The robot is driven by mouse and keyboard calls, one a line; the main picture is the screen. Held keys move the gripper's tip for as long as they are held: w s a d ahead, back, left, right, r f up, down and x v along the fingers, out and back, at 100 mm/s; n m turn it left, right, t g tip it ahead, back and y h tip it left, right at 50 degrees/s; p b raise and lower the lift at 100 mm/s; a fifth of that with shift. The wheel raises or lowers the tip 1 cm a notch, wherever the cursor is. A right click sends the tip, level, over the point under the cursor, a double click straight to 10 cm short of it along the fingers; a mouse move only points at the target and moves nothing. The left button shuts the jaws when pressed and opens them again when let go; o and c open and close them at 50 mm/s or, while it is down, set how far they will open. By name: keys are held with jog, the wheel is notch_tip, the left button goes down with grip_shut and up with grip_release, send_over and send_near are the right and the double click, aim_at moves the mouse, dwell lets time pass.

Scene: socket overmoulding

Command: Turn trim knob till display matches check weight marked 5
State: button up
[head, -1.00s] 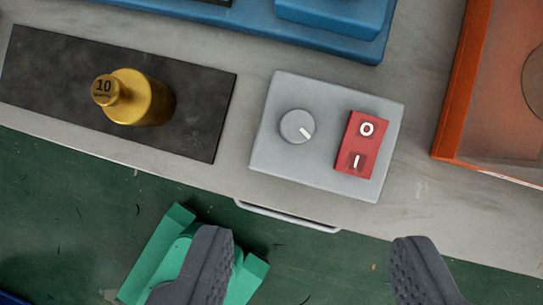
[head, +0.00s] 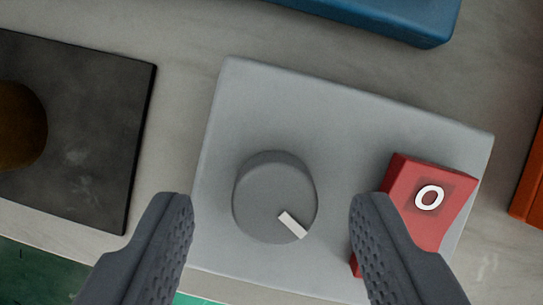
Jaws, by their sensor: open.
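The grey round trim knob (head: 268,200) sits on a light grey control box (head: 300,110). Its white pointer mark faces the lower right. My gripper (head: 272,215) is open, with one finger to the left of the knob and one to the right in the picture; I cannot tell whether they reach down to its height. A brass weight (head: 18,125) stands on a dark mat (head: 105,120), cut off by the left edge; its marking is out of view now, but read 10 earlier. No display and no weight marked 5 are in view.
A red rocker switch (head: 412,215) marked O is on the box just right of the knob, partly behind my right finger. A blue object (head: 400,20) lies at the top, and an orange one (head: 528,185) at the right edge. Bare grey bench surrounds the box.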

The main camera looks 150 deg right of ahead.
jog(key=shift+w+a+f, duration=0.2)
jog(key=shift+f, duration=0.3)
jog(key=c, duration=1)
jog(key=shift+o, duration=0.5)
jog(key=shift+a, duration=0.5)
jog(key=shift+d+f, duration=0.15)
jog(key=shift+d, duration=0.2)
jog(key=shift+c, duration=0.4)
jog(key=shift+d, duration=0.1)
jog(key=shift+s, duration=0.1)
